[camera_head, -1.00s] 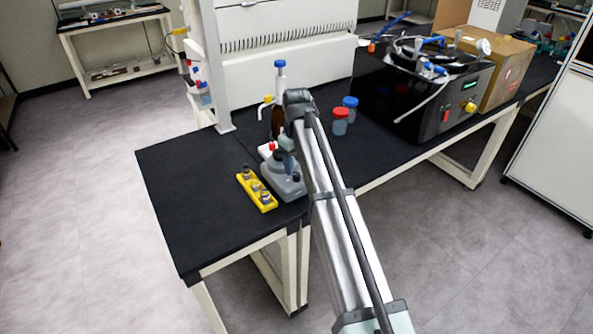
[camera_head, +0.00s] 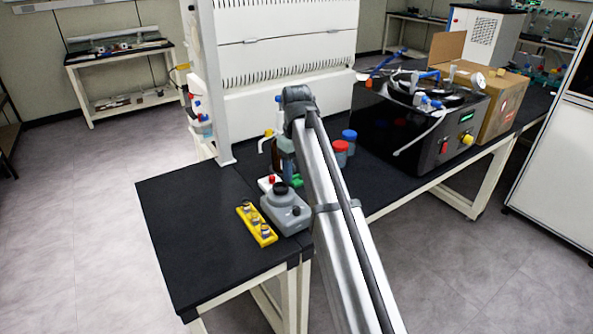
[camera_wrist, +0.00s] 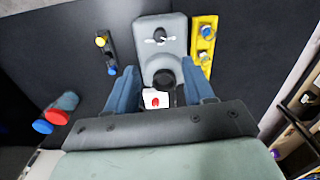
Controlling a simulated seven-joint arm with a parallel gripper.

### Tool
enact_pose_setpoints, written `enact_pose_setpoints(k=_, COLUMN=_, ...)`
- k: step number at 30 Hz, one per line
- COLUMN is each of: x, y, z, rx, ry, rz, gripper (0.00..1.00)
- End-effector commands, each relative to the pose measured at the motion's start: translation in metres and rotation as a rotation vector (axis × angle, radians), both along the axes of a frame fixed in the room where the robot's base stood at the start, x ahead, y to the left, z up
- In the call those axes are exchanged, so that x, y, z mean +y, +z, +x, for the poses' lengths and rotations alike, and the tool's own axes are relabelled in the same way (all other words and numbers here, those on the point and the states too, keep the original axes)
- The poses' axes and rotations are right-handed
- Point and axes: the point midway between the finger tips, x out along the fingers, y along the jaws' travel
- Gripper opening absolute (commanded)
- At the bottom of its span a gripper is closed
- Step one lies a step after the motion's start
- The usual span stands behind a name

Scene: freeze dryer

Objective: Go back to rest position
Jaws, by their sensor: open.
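My gripper (camera_wrist: 160,72) is open in the wrist view, with two blue fingers spread apart and nothing held between them. Below and ahead of it is a grey benchtop device (camera_wrist: 161,38) with a knob and a dark round top. A white item with a red top (camera_wrist: 155,101) shows between the fingers. In the head view, the grey device (camera_head: 290,212) stands on the black bench (camera_head: 190,225), clear of my arm. My gripper is mostly hidden behind my arm there.
A yellow rack (camera_head: 257,224) with small vials lies left of the device. Red-capped (camera_head: 340,150) and blue-capped (camera_head: 350,138) bottles stand right of my arm. A black machine (camera_head: 420,125) and cardboard box (camera_head: 500,100) are farther right. The bench's left part is bare.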

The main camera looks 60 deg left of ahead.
Motion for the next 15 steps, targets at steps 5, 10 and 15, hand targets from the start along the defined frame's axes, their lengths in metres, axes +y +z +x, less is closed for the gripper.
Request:
enact_pose_setpoints(k=5, x=0.0, y=0.0, z=0.0, rx=0.0, ry=0.0, rz=0.0, gripper=0.53)
enact_pose_setpoints(k=10, x=-0.001, y=-0.001, z=0.001, rx=0.0, ry=-0.002, rz=-0.001, gripper=0.53)
enact_pose_setpoints(k=15, x=-0.017, y=-0.028, z=0.021, rx=0.006, ry=-0.04, rz=-0.016, gripper=0.53)
